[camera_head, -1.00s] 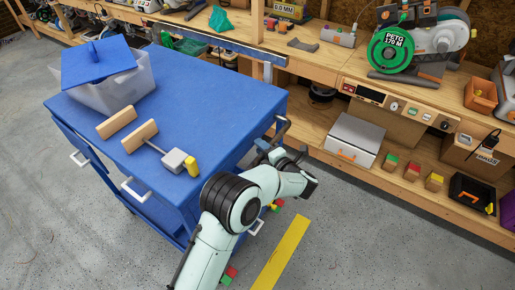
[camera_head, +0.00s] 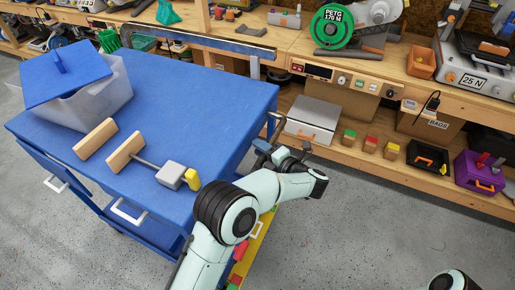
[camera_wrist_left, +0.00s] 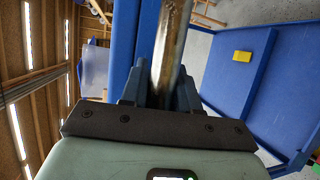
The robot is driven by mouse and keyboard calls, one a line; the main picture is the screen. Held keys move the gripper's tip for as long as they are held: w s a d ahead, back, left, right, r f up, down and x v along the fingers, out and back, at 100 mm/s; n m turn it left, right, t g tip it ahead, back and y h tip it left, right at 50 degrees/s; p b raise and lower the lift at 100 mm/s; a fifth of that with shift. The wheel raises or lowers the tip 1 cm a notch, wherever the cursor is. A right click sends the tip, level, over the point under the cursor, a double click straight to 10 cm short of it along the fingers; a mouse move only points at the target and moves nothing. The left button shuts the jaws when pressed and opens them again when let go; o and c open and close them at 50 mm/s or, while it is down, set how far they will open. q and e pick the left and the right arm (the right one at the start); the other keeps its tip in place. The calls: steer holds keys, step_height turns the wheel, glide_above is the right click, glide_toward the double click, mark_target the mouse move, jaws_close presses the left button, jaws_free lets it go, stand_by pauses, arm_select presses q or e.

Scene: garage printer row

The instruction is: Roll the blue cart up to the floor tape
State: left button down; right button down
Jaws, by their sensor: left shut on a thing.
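The blue cart (camera_head: 205,95) fills the left and middle of the head view. My left gripper (camera_head: 276,150) is at the cart's right end. In the left wrist view, its fingers (camera_wrist_left: 160,95) are shut around a metal bar, the cart handle (camera_wrist_left: 172,45). The handle also shows in the head view (camera_head: 270,124). The yellow floor tape (camera_head: 261,236) shows close beside the cart's right side, partly hidden by my left arm. Whether the cart touches the tape line is hidden. My right gripper is not in view; only part of my right arm shows at bottom right.
A wooden workbench (camera_head: 285,62) with shelved boxes runs along the back. Grey floor (camera_head: 350,230) is clear at right.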

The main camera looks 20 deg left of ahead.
arm_select(q)
steer(key=shift+d, duration=0.1)
stand_by(0.3)
steer(key=c, duration=0.9)
jaws_free()
steer(key=v, duration=1.3)
steer(key=shift+d+r, duration=0.2)
